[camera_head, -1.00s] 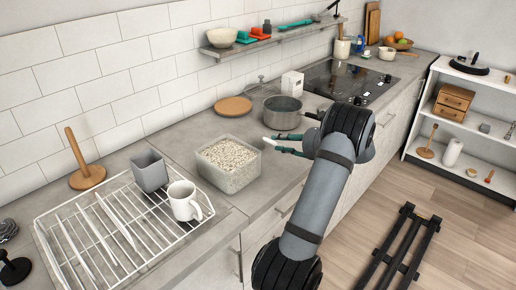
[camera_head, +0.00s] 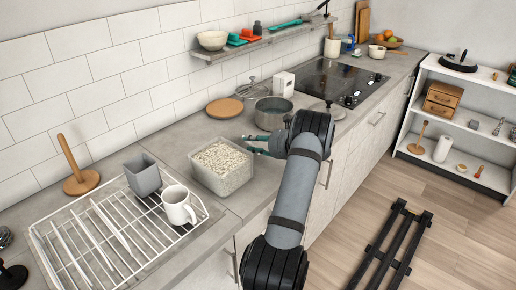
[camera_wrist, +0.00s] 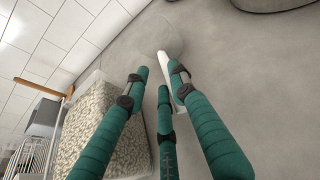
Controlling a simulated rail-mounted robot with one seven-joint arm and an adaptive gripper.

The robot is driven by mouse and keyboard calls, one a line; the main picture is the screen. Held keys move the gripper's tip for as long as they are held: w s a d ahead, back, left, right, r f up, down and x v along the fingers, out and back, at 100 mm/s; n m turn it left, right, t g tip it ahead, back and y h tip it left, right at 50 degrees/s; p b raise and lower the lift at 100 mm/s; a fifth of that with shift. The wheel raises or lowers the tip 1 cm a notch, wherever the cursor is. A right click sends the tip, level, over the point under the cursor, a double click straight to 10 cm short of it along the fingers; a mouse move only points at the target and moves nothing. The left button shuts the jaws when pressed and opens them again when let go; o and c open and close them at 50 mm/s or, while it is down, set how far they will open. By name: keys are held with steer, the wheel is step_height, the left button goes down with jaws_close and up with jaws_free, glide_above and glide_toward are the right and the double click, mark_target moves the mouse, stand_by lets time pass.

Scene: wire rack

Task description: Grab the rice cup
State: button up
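A pale, partly see-through round shape with a white handle-like strip (camera_wrist: 164,62) lies on the counter in the wrist view. It may be the rice cup; I cannot tell for sure. My gripper (camera_wrist: 158,78) has green fingers spread apart around the strip, with the right finger very close to it; contact is unclear. In the head view my gripper (camera_head: 246,144) is low over the counter, at the back right corner of the clear box of rice (camera_head: 222,168). The cup cannot be made out there.
A metal pot (camera_head: 273,113) stands just behind my gripper. A round wooden board (camera_head: 225,108) lies by the wall. The wire dish rack (camera_head: 110,240) at left holds a grey cup (camera_head: 143,175) and white mug (camera_head: 179,206).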

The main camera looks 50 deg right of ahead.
jaws_close()
stand_by(0.7)
steer(key=shift+r, duration=0.3)
step_height(320, 180, up, 4)
steer(key=shift+f+b, duration=0.1)
steer(key=shift+b, duration=0.4)
steer(key=s+d+r+b, duration=0.1)
steer(key=s+d+r, duration=0.4)
steer(key=s, duration=0.5)
steer(key=shift+d+r, duration=0.35)
steer(key=shift+r, duration=0.45)
steer(key=shift+c, duration=1.7)
jaws_free()
steer(key=shift+s, duration=0.1)
steer(key=o, duration=1.7)
